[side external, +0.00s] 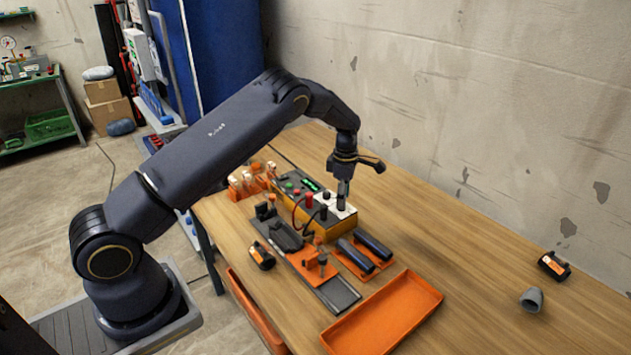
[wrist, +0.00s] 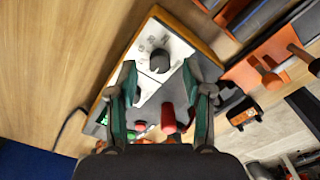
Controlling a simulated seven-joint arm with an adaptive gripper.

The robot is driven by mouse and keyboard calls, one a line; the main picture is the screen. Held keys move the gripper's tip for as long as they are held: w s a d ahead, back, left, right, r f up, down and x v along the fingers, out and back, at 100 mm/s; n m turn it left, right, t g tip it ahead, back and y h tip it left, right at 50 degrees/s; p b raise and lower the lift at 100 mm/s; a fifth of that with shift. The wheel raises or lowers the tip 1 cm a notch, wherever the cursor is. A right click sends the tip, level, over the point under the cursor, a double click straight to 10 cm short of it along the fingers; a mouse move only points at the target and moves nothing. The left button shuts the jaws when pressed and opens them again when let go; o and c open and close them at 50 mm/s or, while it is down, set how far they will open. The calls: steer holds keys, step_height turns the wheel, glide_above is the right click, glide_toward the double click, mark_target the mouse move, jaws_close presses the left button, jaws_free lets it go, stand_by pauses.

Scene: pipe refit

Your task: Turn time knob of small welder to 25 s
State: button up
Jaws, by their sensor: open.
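The small welder (side external: 343,231) is a box with a yellow-orange lower body and a dark and white top, on the wooden table. Its white panel (wrist: 178,48) carries a round dark knob (wrist: 160,61) with scale marks around it; the marks are too small to read. My gripper (side external: 343,193) is over the white end of the welder, pointing down. In the wrist view my open gripper (wrist: 158,70) has its two teal-lined fingers on either side of the panel, with the knob between and slightly beyond the tips. Contact with the knob cannot be told.
A red part (wrist: 168,119) stands on the welder between the fingers. An orange tray (side external: 385,312), dark cylinders on an orange holder (side external: 372,246) and a black-orange item (side external: 262,256) lie nearby. A grey cup-like piece (side external: 531,300) lies far right. The table's right part is mostly clear.

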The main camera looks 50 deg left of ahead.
steer(key=shift+f, duration=1.1)
jaws_close()
